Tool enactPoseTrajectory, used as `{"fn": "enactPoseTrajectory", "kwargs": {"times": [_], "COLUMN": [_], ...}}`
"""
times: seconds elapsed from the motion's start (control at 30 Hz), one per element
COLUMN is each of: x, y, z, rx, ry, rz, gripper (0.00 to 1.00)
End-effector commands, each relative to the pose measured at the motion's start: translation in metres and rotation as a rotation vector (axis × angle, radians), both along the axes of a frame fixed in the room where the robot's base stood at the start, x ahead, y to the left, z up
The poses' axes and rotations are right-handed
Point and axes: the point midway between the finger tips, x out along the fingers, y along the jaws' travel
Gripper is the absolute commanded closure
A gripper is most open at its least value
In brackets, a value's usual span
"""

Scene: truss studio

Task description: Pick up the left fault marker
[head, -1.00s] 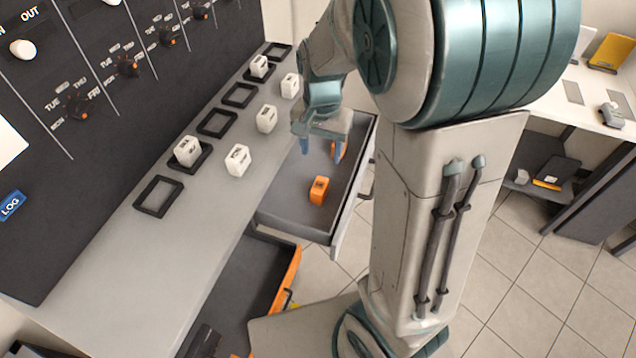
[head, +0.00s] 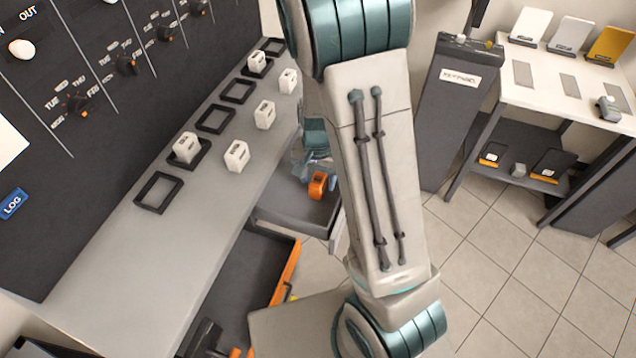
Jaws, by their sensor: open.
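An orange fault marker (head: 317,184) stands in the open grey upper drawer (head: 290,215). My gripper (head: 304,170) is open, low in the drawer and just behind this marker in the picture. One blue-grey finger shows close to the marker's left side. The other finger is mostly hidden, so I cannot tell whether the gripper touches the marker. A second orange marker, seen earlier deeper in the drawer, is hidden now behind my arm and gripper.
White labelled blocks (head: 236,156) and black square frames (head: 158,193) are on the grey counter (head: 130,255) left of the drawer. A lower orange-edged drawer (head: 284,272) is also open. A white side table (head: 540,90) stands at right.

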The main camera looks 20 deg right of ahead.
Motion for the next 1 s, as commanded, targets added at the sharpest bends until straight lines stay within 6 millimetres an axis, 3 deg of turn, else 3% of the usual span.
{"fn": "enactPoseTrajectory", "kwargs": {"times": [0.13,0.4,0.43,0.6,1.0], "x": [-0.0005,-0.0002,-0.0002,-0.0001,0.0004], "y": [-0.0002,-0.0001,-0.0001,-0.0002,0.0001], "z": [-0.0135,-0.0161,-0.0161,-0.0159,-0.0126], "rx": [0.000,0.000,0.000,0.000,0.000], "ry": [0.001,0.000,0.000,0.000,-0.003], "rz": [-0.001,0.000,0.000,0.000,0.000], "gripper": [0.45,0.45,0.48,0.94,0.94]}}
